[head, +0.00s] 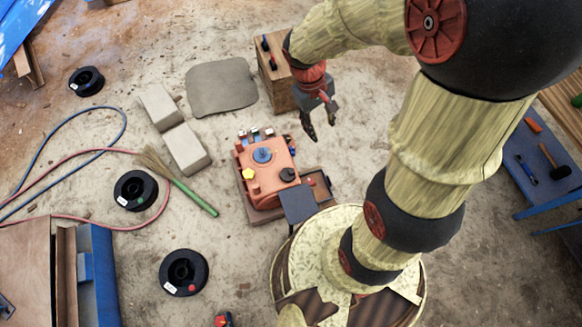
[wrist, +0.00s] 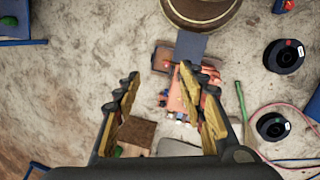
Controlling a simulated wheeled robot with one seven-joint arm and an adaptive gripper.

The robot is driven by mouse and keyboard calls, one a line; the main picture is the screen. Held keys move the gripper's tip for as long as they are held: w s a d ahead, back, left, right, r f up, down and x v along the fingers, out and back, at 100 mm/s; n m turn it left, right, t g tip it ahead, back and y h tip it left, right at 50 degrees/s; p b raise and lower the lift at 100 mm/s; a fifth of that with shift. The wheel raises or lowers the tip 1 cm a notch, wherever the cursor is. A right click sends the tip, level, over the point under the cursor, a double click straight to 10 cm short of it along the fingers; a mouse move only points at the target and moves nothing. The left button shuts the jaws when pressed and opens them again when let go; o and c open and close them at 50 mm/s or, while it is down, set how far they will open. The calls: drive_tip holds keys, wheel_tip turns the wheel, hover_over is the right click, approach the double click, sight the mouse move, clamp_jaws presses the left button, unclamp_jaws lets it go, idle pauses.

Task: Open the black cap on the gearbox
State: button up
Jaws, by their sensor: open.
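The gearbox (head: 270,190) is an orange-red box low on the ground near the middle of the head view. A small round black cap (head: 288,174) sits on its top, toward the right. A blue round part (head: 262,155) and a yellow part (head: 248,173) are also on top. My gripper (head: 321,129) is open and empty, in the air, above and right of the gearbox in the head view, apart from the cap. In the wrist view the gearbox (wrist: 182,92) shows partly behind the right finger; I cannot make out the cap there.
Several black spools (head: 183,272) and hoses lie farther left. A blue bench (head: 545,165) with tools is at right.

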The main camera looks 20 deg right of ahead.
drive_tip(key=w+d+f+n+g+h+p, duration=0.1)
drive_tip(key=w+d+f+n, duration=0.2)
drive_tip(key=f, duration=0.5)
drive_tip(key=w+d+f+n+h+p, duration=0.1)
drive_tip(key=w+d+f+n, duration=0.25)
drive_tip(key=f, duration=0.35)
drive_tip(key=n+t+y+p, duration=0.2)
drive_tip(key=n+y+p, duration=0.15)
drive_tip(key=n, duration=2.25)
hover_over(288, 174)
drive_tip(key=w+d, duration=0.1)
drive_tip(key=d, duration=0.1)
drive_tip(key=shift+y, duration=0.25)
wheel_tip(288, 174, down, 33)
drive_tip(key=shift+d+r+b, duration=0.1)
drive_tip(key=shift+d+b, duration=0.05)
drive_tip(key=shift+b, duration=0.2)
drive_tip(key=shift+a+n, duration=0.2)
drive_tip(key=shift+n, duration=0.25)
wheel_tip(288, 174, down, 8)
drive_tip(key=b, duration=0.5)
drive_tip(key=shift+r, duration=0.1)
drive_tip(key=shift+c, duration=1.4)
